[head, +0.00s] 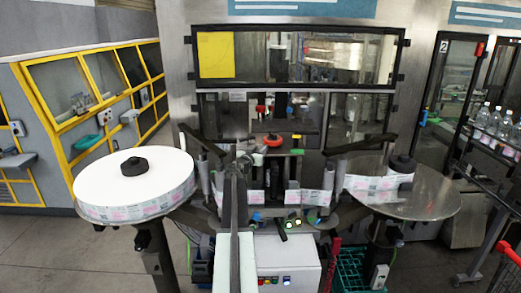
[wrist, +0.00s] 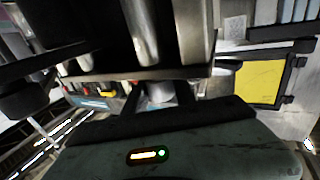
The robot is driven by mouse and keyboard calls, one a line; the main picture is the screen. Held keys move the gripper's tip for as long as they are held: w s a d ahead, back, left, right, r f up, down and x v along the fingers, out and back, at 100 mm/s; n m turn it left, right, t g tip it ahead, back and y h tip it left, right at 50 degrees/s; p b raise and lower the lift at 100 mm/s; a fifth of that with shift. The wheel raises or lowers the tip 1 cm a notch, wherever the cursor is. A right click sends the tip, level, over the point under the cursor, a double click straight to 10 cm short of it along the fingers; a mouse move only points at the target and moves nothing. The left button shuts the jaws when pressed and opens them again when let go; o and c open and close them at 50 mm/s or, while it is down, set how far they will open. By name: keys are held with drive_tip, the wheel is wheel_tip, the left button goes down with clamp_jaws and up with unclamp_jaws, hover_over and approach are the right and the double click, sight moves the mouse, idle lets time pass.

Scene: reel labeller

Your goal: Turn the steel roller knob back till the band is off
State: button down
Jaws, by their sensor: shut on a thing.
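In the wrist view my gripper (wrist: 158,98) has its two dark fingers closed around a small pale grey cylinder, which looks like the steel roller knob (wrist: 160,92). In the head view my arm rises up the middle, and my gripper (head: 243,160) is at the labeller's front, left of a red knob (head: 273,140). The steel knob cannot be made out there. The printed label band (head: 257,197) runs across the front of the labeller between the full left reel (head: 140,175) and the smaller right reel (head: 375,183). Whether it touches the held knob's roller is hidden.
Steel rollers (wrist: 192,30) stand close to my gripper in the wrist view. Dark guide arms (head: 360,143) flank the labeller in the head view. A green crate (head: 347,272) sits low at right. Bare floor (head: 50,255) shows at left.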

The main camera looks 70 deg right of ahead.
drive_tip(key=n+t+y, duration=0.1)
drive_tip(key=n+t, duration=0.2)
drive_tip(key=t, duration=0.1)
drive_tip(key=n+t+y, duration=0.1)
drive_tip(key=n+t, duration=0.2)
drive_tip(key=t, duration=0.2)
drive_tip(key=shift+s, duration=0.1)
drive_tip(key=n+t+y, duration=0.3)
drive_tip(key=t, duration=0.1)
drive_tip(key=shift+t, duration=0.3)
drive_tip(key=shift+n+t+y, duration=0.6)
drive_tip(key=shift+n+y, duration=0.1)
drive_tip(key=shift+n, duration=0.1)
drive_tip(key=c, duration=1)
unclamp_jaws()
